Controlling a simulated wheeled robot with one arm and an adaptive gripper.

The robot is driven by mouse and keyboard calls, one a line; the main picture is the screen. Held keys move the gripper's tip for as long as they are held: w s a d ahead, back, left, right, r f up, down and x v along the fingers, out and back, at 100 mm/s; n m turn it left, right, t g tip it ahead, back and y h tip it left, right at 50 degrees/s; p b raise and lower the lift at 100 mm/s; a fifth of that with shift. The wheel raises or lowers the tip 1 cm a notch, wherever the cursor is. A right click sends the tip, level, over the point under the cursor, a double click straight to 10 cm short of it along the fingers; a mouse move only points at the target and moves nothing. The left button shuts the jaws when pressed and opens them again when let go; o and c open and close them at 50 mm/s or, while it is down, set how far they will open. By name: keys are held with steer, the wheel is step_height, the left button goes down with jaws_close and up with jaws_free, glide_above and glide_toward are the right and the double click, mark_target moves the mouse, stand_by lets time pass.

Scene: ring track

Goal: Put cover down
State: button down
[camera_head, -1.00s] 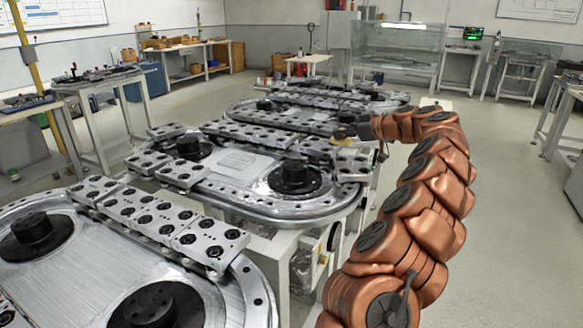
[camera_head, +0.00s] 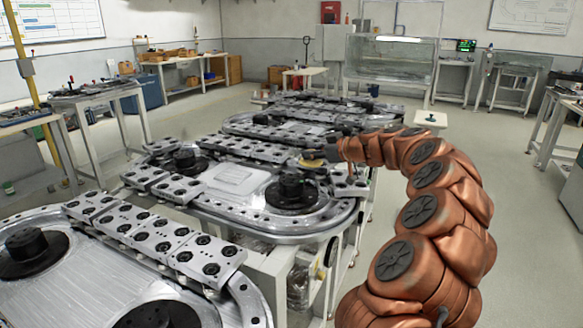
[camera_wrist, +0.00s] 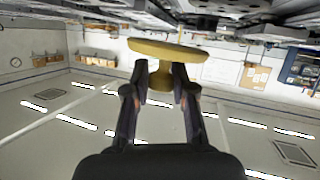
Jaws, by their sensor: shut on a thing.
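The cover is a yellow round disc with a short stem (camera_wrist: 185,51). My gripper (camera_wrist: 160,80) is shut on its stem, one finger on each side, with the disc beyond the fingertips. In the head view the cover shows as a small yellow patch (camera_head: 312,162) at the end of my copper-coloured arm, over the right end of the middle ring track (camera_head: 335,215). Whether the cover touches the track cannot be told there. In the wrist view, which looks upside down, a gap shows between the disc and the dark metal parts (camera_wrist: 225,12).
A nearer ring track (camera_head: 70,262) fills the lower left, and further tracks (camera_head: 300,122) stand behind. A black round hub (camera_head: 292,190) rises near the cover. A small table with a dark item (camera_head: 430,119) stands beyond my arm. Open floor lies to the right.

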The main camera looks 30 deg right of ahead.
glide_above(292, 179)
steer(key=shift+w+f+p, duration=0.1)
steer(key=shift+f+p, duration=0.15)
steer(key=shift+p, duration=0.1)
steer(key=shift+f, duration=1.75)
steer(key=shift+f, duration=0.1)
steer(key=c, duration=1)
jaws_free()
steer(key=shift+o, duration=0.2)
steer(key=b+v, duration=0.1)
steer(key=v, duration=1.1)
